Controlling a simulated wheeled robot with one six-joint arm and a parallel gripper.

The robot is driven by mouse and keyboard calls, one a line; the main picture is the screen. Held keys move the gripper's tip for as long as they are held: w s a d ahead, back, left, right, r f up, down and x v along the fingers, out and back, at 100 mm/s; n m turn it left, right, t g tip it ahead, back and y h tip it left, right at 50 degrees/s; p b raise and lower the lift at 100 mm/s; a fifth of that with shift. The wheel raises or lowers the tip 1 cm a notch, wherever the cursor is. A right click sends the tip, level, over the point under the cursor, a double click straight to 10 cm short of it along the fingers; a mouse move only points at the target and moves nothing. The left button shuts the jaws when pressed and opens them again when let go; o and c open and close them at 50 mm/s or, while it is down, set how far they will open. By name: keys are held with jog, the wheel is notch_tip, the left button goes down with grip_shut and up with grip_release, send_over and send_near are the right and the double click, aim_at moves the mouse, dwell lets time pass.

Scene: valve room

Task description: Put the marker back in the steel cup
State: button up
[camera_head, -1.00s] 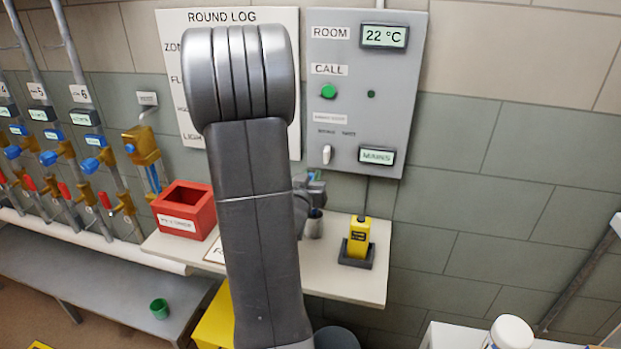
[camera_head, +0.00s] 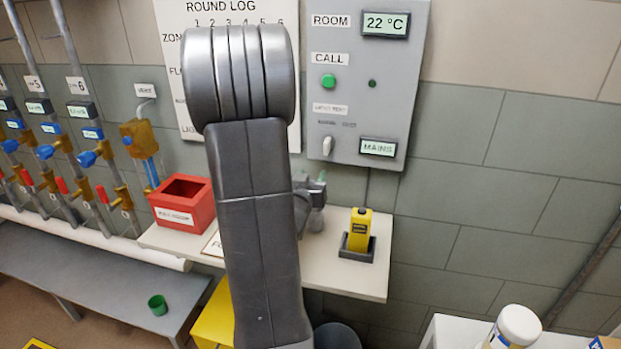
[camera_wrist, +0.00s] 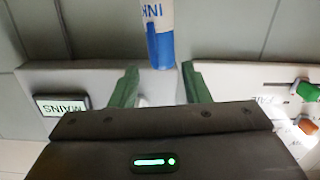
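The marker (camera_wrist: 160,30), white with a blue end and dark lettering, shows at the top of the wrist view, cut off by the frame edge. My gripper (camera_wrist: 160,77) has its two green fingers apart, with the marker's blue end at the gap between their tips. Visible gaps lie on both sides of it. In the head view, my gripper (camera_head: 314,188) is over the shelf, partly behind my arm. The steel cup (camera_head: 315,222) is just below it, mostly covered. The marker cannot be made out in the head view, and I cannot tell whether it is in the cup.
The shelf (camera_head: 345,283) holds a red open box (camera_head: 184,203) at left and a yellow device in a dark stand (camera_head: 358,238) at right of the cup. A grey control panel (camera_head: 368,90) is on the wall behind.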

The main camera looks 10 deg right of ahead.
jog(key=shift+s, duration=0.15)
jog(key=f+v, duration=0.1)
jog(key=v, duration=1.2)
jog(key=shift+s+a+r, duration=0.2)
jog(key=shift+s+r, duration=0.05)
jog(key=shift+r, duration=0.2)
jog(key=x, duration=1.4)
jog(key=shift+r, duration=0.1)
jog(key=shift+r+p, duration=0.6)
jog(key=shift+p, duration=0.1)
jog(key=shift+r+p, duration=0.65)
